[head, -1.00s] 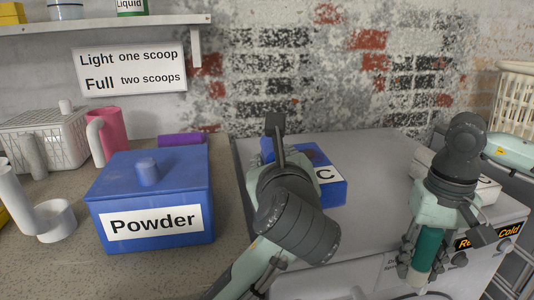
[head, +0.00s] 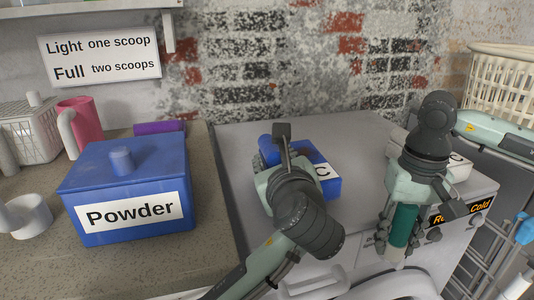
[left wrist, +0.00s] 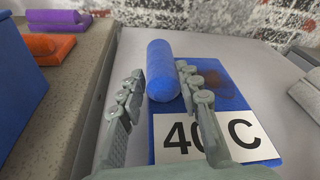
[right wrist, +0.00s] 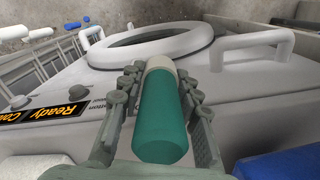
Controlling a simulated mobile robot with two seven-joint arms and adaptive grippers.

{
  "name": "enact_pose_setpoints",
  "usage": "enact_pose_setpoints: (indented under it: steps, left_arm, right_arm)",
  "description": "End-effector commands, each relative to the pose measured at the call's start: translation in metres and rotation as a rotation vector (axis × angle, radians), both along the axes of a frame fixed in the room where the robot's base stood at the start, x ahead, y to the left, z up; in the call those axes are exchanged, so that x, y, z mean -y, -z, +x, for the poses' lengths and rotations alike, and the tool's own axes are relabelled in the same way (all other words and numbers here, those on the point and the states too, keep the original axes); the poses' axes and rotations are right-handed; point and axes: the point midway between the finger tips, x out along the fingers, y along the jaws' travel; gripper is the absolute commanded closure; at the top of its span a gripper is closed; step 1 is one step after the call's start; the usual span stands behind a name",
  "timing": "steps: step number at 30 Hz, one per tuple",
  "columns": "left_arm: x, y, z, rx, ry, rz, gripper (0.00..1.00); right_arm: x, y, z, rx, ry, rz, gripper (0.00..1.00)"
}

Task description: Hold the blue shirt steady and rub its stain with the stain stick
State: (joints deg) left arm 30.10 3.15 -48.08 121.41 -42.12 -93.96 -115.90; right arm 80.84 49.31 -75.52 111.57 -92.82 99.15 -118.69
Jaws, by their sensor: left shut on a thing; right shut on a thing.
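The blue shirt (head: 325,178) lies as a flat folded block on the washing machine top, with a white "40 C" label. A dark reddish stain (left wrist: 224,90) shows on it in the left wrist view, right of the gripper. My left gripper (left wrist: 158,88) is shut on the rounded blue roll (left wrist: 161,72) at the shirt's left edge. It covers part of the shirt in the head view. My right gripper (right wrist: 160,88) is shut on the green stain stick (right wrist: 160,118), which has a pale end. It holds the stick by the machine's front right, apart from the shirt.
A blue powder box (head: 125,190) stands on the counter at left, with a pink jug (head: 82,125) behind it.

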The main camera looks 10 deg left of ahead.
Motion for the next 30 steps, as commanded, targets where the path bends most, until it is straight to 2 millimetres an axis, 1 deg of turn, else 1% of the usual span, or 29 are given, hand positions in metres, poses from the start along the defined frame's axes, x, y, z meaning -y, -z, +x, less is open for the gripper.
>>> enact_pose_setpoints:
  steps: [13, 27, 28, 30]
  left_arm:
    - [0.015, 0.017, 0.01, 0.002, -0.001, 0.0, 1.0]
    - [0.017, 0.019, 0.011, 0.002, 0.0, -0.001, 1.0]
    - [0.017, 0.02, 0.011, -0.001, 0.001, 0.001, 0.65]
    - [0.017, 0.02, 0.011, 0.0, 0.0, 0.001, 0.57]
  right_arm:
    - [0.0, -0.001, 0.0, 0.0, 0.0, 0.0, 0.96]
    - [0.0, -0.001, 0.0, 0.0, 0.0, 0.0, 0.96]
    - [0.0, -0.001, 0.0, 0.0, 0.0, 0.0, 0.96]
    - [0.0, -0.001, 0.0, 0.0, 0.0, 0.0, 0.96]
